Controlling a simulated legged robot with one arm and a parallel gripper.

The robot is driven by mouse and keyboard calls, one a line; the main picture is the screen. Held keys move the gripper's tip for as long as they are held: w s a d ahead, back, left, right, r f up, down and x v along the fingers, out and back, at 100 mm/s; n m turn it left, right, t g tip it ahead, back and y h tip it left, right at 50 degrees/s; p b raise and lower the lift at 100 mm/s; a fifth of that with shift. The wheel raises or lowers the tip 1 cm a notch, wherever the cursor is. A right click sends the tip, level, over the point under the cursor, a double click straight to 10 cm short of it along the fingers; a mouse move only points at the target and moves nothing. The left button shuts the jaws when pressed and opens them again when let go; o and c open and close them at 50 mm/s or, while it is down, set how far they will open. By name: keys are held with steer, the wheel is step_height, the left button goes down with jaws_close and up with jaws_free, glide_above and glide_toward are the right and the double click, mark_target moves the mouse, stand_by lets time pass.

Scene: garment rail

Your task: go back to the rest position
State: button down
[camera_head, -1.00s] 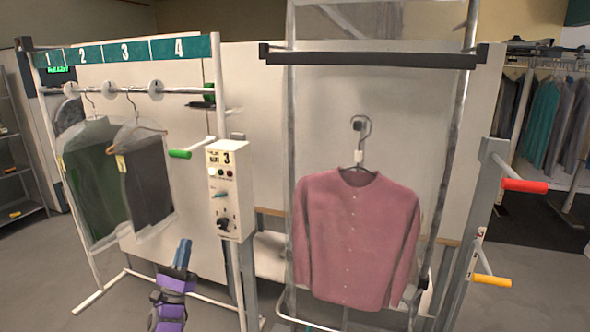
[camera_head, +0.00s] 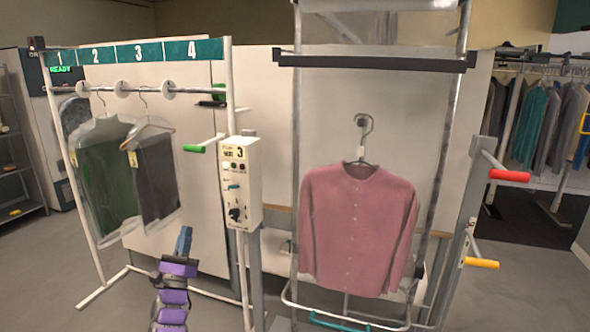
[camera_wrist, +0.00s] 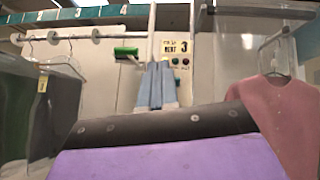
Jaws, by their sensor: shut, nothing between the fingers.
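My gripper (camera_head: 184,241) is at the lower left of the head view, on my purple and grey arm. Its blue fingers are together and point up, with nothing between them. In the wrist view the gripper (camera_wrist: 157,72) shows its two fingers side by side in front of the control box (camera_wrist: 178,50). No garment touches it. The control box (camera_head: 240,185), marked 3, stands to the right of the gripper in the head view.
A pink cardigan (camera_head: 358,230) hangs on a hanger in the middle frame. Two bagged dark garments (camera_head: 105,175) (camera_head: 152,172) hang on the numbered rail at left. Green (camera_head: 195,149), red (camera_head: 508,176) and yellow (camera_head: 482,263) handles stick out. Grey floor is open at lower left.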

steer(key=w+d+r+n+g+y, duration=0.2)
steer(key=w+r+n+g+y, duration=0.15)
steer(key=n, duration=0.35)
steer(key=w+d+r+n+g+y, duration=0.2)
steer(key=w+d+n+g+y, duration=0.1)
steer(key=w+n+y, duration=0.3)
steer(key=s+d+n+g, duration=0.7)
steer(key=d+n, duration=0.2)
steer(key=d, duration=0.2)
steer(key=s+d+f+n+g+h, duration=0.1)
steer(key=s+d+f+n+g, duration=0.2)
steer(key=s+d, duration=0.5)
steer(key=s+d+f+n+g+h, duration=0.1)
steer(key=s+d+f+n+g, duration=0.3)
steer(key=s, duration=0.7)
steer(key=s+d+f+n+g+h, duration=0.1)
steer(key=s+d+g+h, duration=0.1)
steer(key=s+d, duration=0.65)
steer(key=s+d+f+n+g+h, duration=0.1)
steer(key=s+d+f+n+g, duration=0.1)
steer(key=s, duration=1.3)
steer(key=s+d+f+n+g, duration=0.2)
steer(key=s+d+g, duration=0.2)
steer(key=s, duration=1.1)
steer(key=d, duration=0.3)
steer(key=shift+d+f+h, duration=0.2)
steer(key=shift+d+h, duration=0.1)
steer(key=shift+h, duration=0.05)
steer(key=shift+w+g, duration=0.1)
steer(key=shift+g, duration=0.15)
